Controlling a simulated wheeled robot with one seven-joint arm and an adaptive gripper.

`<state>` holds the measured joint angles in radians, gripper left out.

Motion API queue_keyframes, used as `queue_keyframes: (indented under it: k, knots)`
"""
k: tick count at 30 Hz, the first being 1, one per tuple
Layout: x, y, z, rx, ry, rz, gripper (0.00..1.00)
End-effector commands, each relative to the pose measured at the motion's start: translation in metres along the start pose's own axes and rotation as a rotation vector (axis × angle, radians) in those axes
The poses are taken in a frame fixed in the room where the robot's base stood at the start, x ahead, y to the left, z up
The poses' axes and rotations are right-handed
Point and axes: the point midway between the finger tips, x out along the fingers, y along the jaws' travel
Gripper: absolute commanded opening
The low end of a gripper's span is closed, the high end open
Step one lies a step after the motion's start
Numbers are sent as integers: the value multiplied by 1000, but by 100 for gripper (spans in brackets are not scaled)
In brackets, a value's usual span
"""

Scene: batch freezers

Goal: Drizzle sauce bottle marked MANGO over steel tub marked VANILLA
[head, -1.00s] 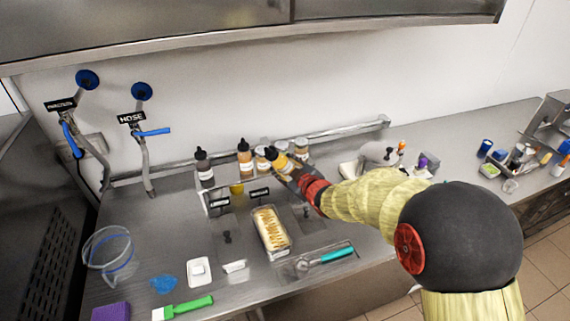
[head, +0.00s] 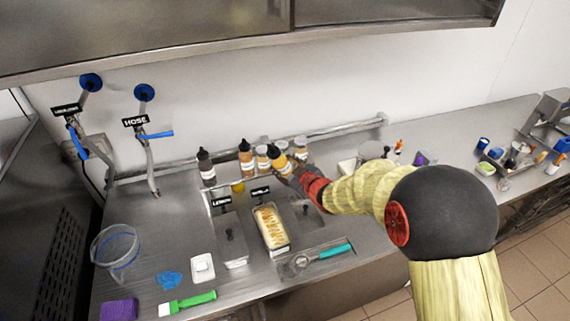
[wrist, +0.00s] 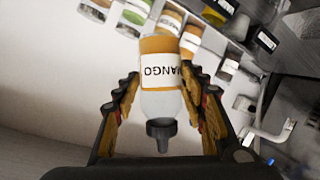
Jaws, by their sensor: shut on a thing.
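The mango sauce bottle (wrist: 162,72), with an orange band, a white MANGO label and a dark nozzle, is between the fingers of my gripper (wrist: 160,105) in the wrist view. My gripper is shut on it. In the head view the bottle (head: 281,163) is tilted, dark cap up and to the left, near the back row of bottles. My gripper (head: 288,171) there is mostly hidden by the arm.
A dark sauce bottle (head: 207,168), an orange bottle (head: 245,157) and jars stand along the back. A lidded tub beside a LEMON sign (head: 221,201) is left of the ice cream. A teal-handled scoop (head: 325,255) lies right. A clear pitcher (head: 115,250) stands far left.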

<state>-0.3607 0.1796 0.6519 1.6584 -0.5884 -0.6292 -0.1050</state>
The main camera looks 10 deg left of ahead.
Motion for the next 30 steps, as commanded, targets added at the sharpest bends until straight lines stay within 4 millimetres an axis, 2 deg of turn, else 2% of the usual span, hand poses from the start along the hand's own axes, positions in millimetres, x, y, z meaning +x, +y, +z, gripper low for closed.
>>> queue_keyframes:
  k: [30]
  knots:
    - [-2,4,-6,147,1,-60,11]
